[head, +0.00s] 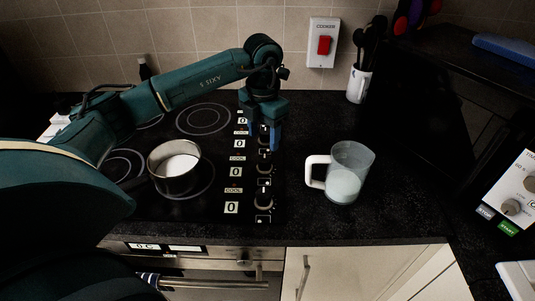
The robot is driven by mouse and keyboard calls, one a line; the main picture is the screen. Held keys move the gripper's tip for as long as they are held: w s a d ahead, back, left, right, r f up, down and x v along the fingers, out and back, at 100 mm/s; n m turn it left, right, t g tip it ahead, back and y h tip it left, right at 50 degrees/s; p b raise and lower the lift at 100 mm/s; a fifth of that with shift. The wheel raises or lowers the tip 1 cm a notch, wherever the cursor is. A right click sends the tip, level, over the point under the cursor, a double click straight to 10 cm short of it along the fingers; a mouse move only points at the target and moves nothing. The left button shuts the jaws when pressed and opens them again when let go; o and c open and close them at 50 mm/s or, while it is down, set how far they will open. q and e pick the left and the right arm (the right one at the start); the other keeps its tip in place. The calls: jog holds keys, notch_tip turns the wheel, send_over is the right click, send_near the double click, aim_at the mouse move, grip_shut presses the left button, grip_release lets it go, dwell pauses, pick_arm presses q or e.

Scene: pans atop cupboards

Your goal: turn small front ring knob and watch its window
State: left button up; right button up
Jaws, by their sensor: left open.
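A column of black knobs runs down the right side of the black hob, with the front knob (264,200) clear of my gripper. Beside the knobs are white windows reading 0, including the front window (231,207) and the window behind it (236,172). Small COOL labels sit between them. I cannot tell which knob serves the small front ring (122,165), partly covered by my arm. My left gripper (263,143) is open, blue fingers pointing down over the rear part of the knob column, partly hiding the knobs there. My right gripper is out of view.
A pot (175,168) with white contents stands on the front right ring. A clear jug (348,172) with a white handle stands right of the knobs. A utensil holder (358,84) is at the back. The counter between hob and jug is clear.

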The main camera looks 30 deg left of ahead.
aim_at(264, 158)
pick_arm(q)
notch_tip(264, 158, down, 7)
jog(key=shift+f+p, duration=0.15)
jog(key=shift+p, duration=0.4)
jog(key=shift+f, duration=0.45)
jog(key=c, duration=1)
jog(key=shift+o, duration=0.2)
